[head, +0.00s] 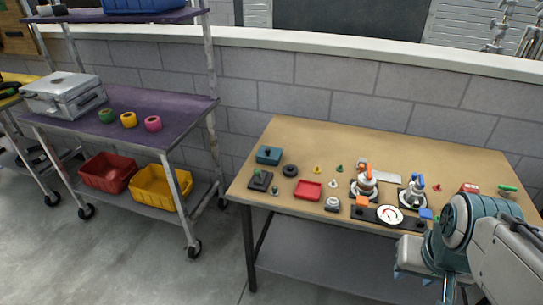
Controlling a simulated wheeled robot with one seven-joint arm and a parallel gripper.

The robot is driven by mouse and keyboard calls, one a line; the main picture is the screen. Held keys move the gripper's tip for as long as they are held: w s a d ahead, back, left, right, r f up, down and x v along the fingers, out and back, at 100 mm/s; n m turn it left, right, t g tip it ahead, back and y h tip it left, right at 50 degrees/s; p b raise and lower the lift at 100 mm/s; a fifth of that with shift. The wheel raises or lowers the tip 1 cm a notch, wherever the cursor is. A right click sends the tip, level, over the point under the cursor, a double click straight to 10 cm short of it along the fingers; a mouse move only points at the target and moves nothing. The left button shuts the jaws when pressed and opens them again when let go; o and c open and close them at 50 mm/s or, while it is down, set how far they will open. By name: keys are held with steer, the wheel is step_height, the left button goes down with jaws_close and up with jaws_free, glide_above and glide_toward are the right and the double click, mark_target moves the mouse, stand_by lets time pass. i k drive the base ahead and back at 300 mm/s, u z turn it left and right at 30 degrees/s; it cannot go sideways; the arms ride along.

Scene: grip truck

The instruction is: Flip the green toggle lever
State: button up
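A small black box (260,182) with a green-tipped lever (257,172) stands at the left front of the wooden table (400,142). This looks like the green toggle, but it is too small to tell which way the lever leans. My gripper (418,262) is at the lower right, by the table's front edge, well to the right of the black box and apart from it. My arm hides part of the table's right side. The fingertips are not clear enough to show whether they are open or shut.
Near the black box are a teal box (269,155), a black ring (290,170) and a red tray (308,190). A gauge panel (372,215) and valves (367,182) stand mid-table. A purple-topped cart (130,100) is at left, with open floor before it.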

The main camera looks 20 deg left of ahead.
mark_target(257, 172)
steer(key=k, duration=0.6)
steer(key=u, duration=0.55)
steer(key=i, duration=1.5)
steer(key=u, duration=0.1)
